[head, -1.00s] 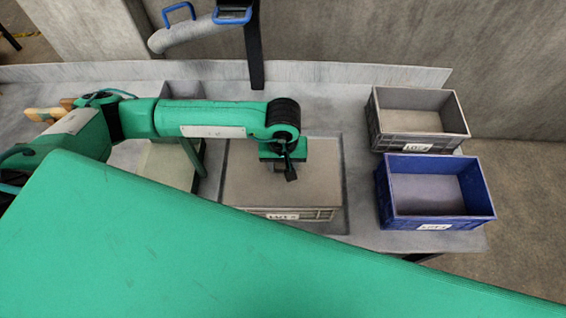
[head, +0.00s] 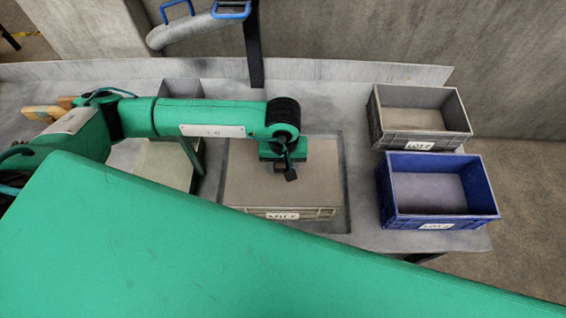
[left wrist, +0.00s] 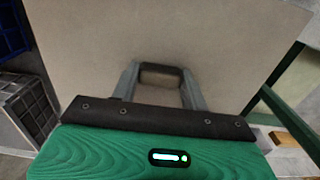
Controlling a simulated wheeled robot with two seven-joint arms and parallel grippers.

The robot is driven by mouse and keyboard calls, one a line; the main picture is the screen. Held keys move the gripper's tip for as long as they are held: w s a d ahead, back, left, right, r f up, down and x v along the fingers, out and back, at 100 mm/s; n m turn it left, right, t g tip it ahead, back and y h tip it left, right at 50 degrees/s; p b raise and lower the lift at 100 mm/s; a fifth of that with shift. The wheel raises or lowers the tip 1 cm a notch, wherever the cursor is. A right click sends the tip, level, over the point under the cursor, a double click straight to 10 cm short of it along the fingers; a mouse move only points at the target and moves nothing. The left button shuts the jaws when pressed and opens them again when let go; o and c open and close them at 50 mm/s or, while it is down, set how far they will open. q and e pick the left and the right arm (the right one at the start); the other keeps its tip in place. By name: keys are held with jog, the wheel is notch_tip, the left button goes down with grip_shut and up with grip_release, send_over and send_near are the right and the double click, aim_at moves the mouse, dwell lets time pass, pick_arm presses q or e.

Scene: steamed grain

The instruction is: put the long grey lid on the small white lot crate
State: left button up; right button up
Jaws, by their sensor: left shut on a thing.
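The long grey lid (head: 255,185) lies flat over the small white lot crate (head: 318,214), whose labelled front wall shows below the lid's front edge. The lid covers the crate's opening; I cannot tell whether every edge is seated. My left gripper (head: 281,168) points down at the lid's middle right part. In the left wrist view the lid (left wrist: 215,40) fills most of the picture, and my left gripper (left wrist: 160,85) is shut on the dark handle (left wrist: 160,70) on its top. My right gripper is not in view.
A grey crate (head: 410,139) and a blue crate (head: 430,221), both open, stand to the right on the grey bench. A small box (head: 165,165) stands left of the white crate, partly behind my arm. A dark post (head: 254,50) with a hose rises behind.

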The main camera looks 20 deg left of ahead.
pick_arm(q)
jog(key=shift+f, duration=0.1)
jog(key=o, duration=1.3)
jog(key=shift+o, duration=0.2)
jog(key=shift+r+b, duration=0.3)
jog(key=shift+r, duration=0.2)
notch_tip(320, 180, up, 13)
jog(key=b, duration=0.3)
jog(key=shift+s+f, duration=0.1)
